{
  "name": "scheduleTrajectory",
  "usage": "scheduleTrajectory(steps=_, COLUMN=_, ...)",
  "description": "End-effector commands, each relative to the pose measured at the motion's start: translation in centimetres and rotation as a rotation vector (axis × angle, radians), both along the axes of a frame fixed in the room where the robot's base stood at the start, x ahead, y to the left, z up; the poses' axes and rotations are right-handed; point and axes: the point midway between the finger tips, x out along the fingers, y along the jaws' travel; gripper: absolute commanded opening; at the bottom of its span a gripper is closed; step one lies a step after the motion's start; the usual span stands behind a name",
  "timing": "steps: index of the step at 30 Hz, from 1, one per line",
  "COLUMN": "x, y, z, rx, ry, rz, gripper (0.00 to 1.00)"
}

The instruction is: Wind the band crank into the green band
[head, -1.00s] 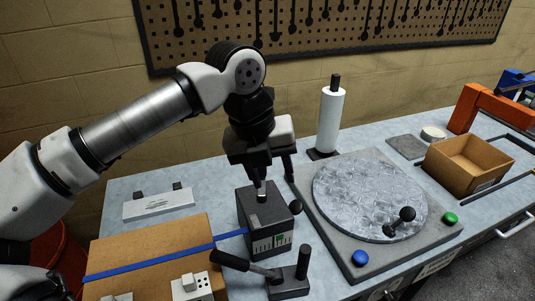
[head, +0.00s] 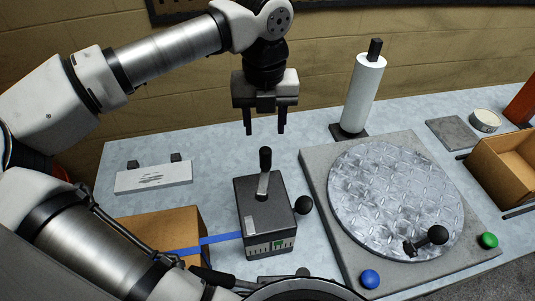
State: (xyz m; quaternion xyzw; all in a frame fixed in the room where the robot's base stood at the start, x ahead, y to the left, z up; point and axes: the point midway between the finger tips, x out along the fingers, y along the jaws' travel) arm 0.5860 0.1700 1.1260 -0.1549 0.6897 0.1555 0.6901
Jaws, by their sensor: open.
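The band crank is a dark box (head: 262,208) with an upright crank handle (head: 264,172) on top and a round black knob (head: 304,204) at its right side. Its front face carries a scale with a green band (head: 279,245) right of the middle. I cannot make out a pointer on the scale. A blue strap (head: 215,239) runs from the box to a cardboard box at the left. My gripper (head: 266,129) is open and empty. It points down above and behind the handle, apart from it.
A large turntable (head: 390,190) with a black handle, a blue button (head: 370,279) and a green button (head: 488,240) fills the right. A white roll (head: 362,95) stands upright behind it. A cardboard box (head: 180,228) is at the left, partly hidden by my arm. A white plate (head: 153,177) lies at back left.

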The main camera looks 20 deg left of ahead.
Motion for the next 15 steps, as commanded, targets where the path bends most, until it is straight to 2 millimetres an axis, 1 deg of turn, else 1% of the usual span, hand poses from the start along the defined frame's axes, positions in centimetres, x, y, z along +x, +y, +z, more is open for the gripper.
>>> scheduleTrajectory(steps=3, x=0.0, y=-0.1, z=-3.0, rx=-0.003, ry=0.001, rz=-0.002, gripper=0.47)
scheduleTrajectory(steps=6, x=0.0, y=-0.1, z=-5.3, rx=-0.003, ry=0.001, rz=-0.003, gripper=0.47)
scheduleTrajectory(steps=12, x=0.0, y=-0.1, z=-9.1, rx=-0.002, ry=0.000, rz=-0.002, gripper=0.47)
scheduleTrajectory(steps=15, x=0.0, y=-0.1, z=-10.4, rx=-0.002, ry=0.000, rz=-0.002, gripper=0.47)
